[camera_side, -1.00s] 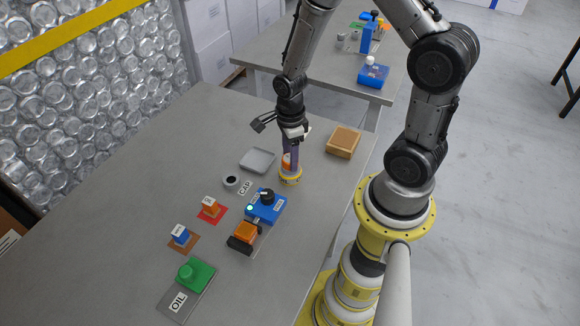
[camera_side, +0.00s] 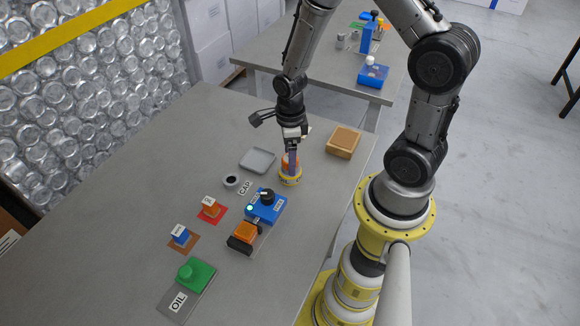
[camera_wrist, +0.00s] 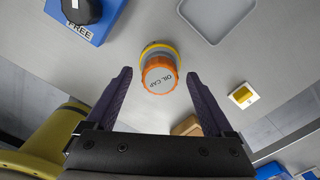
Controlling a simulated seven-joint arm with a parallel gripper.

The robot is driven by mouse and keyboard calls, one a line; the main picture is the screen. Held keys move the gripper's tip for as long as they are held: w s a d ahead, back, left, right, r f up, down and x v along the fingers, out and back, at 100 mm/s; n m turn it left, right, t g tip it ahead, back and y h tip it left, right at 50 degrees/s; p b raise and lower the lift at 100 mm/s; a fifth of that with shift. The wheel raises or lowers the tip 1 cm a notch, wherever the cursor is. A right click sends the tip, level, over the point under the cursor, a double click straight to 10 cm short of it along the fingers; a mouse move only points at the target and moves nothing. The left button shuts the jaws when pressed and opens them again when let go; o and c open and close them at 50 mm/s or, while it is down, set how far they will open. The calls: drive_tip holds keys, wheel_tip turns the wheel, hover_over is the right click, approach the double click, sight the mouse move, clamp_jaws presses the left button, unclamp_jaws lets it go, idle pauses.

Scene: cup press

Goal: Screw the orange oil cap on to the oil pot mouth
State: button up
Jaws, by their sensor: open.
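The orange oil cap (camera_wrist: 159,77) sits on top of the oil pot (camera_wrist: 160,50), covering its mouth. In the side view the cap is partly hidden by my fingers, and the pot (camera_side: 290,177) shows as a round yellow-banded body standing on the table. How far the cap is screwed down I cannot tell. My gripper (camera_side: 291,170) is over the cap, fingers pointing down. In the wrist view my gripper (camera_wrist: 157,76) is open, with one purple finger on each side of the cap and gaps between.
A blue box with a black knob (camera_side: 266,205) stands in front of the pot. A grey tray (camera_side: 258,160) lies behind left, and a wooden block (camera_side: 343,142) behind right.

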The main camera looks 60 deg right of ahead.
drive_tip(key=shift+r, duration=4.45)
drive_tip(key=shift+a, duration=0.1)
drive_tip(key=s+a+r+n+t, duration=0.1)
drive_tip(key=a+r+n+t, duration=0.1)
drive_tip(key=r+n, duration=0.35)
drive_tip(key=s+a+r+n+t, duration=0.1)
drive_tip(key=a+r+n+t, duration=0.15)
drive_tip(key=r, duration=0.65)
drive_tip(key=s+a+r+n, duration=0.1)
drive_tip(key=s+n, duration=0.3)
drive_tip(key=n, duration=0.6)
drive_tip(key=s+r+n+t, duration=0.1)
drive_tip(key=s+n, duration=0.4)
drive_tip(key=n, duration=0.6)
drive_tip(key=shift+s+a+r, duration=0.3)
drive_tip(key=shift+a+r, duration=0.1)
drive_tip(key=shift+r, duration=0.1)
